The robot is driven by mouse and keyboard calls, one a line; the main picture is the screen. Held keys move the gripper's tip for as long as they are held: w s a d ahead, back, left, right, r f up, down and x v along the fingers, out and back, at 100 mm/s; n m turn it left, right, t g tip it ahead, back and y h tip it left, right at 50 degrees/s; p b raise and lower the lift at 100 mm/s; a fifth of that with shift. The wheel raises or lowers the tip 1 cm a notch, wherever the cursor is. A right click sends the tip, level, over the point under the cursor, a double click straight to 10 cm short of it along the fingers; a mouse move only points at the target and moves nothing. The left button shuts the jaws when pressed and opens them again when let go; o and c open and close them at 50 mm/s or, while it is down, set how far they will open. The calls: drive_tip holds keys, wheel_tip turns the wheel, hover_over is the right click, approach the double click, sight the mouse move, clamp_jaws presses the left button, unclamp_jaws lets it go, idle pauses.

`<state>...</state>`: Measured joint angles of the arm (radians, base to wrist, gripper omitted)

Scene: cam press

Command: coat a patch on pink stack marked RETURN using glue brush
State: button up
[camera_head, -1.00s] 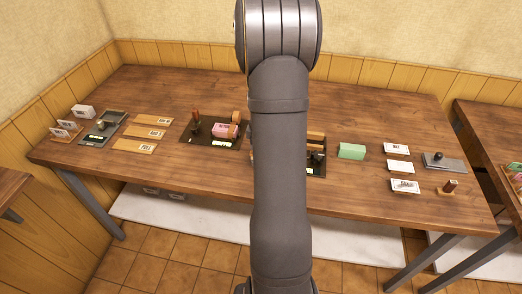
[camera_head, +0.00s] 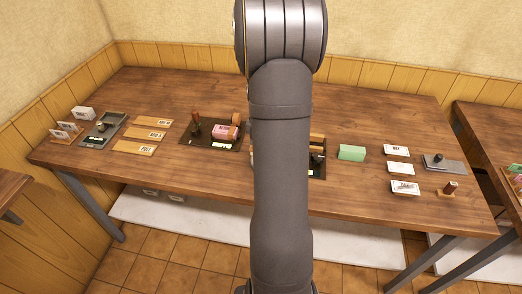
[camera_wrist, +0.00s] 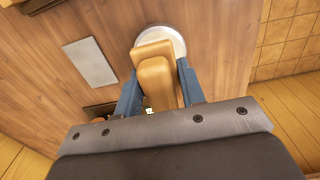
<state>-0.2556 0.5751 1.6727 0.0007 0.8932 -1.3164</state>
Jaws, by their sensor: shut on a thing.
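My gripper (camera_wrist: 160,88) shows in the wrist view, its blue fingers shut on a tan wooden handle, which I take for the glue brush (camera_wrist: 155,70). A white round dish or pot (camera_wrist: 177,40) lies beyond the handle and is partly covered by it; I cannot tell whether they touch. The brush's bristles are hidden. In the head view the pink stack (camera_head: 222,131) sits on a dark tray left of my arm. A pale label lies at the tray's front; its lettering is too small to read. My gripper is hidden behind my arm there.
A green stack (camera_head: 351,152) stands right of my arm, with several white cards (camera_head: 401,168) and a grey pad (camera_head: 443,163) further right. Wooden labelled strips (camera_head: 144,135) and another grey tray (camera_head: 102,130) are at the left. A grey plate (camera_wrist: 90,62) lies on the table in the wrist view.

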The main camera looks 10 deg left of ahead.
drive_tip(key=shift+r, duration=2)
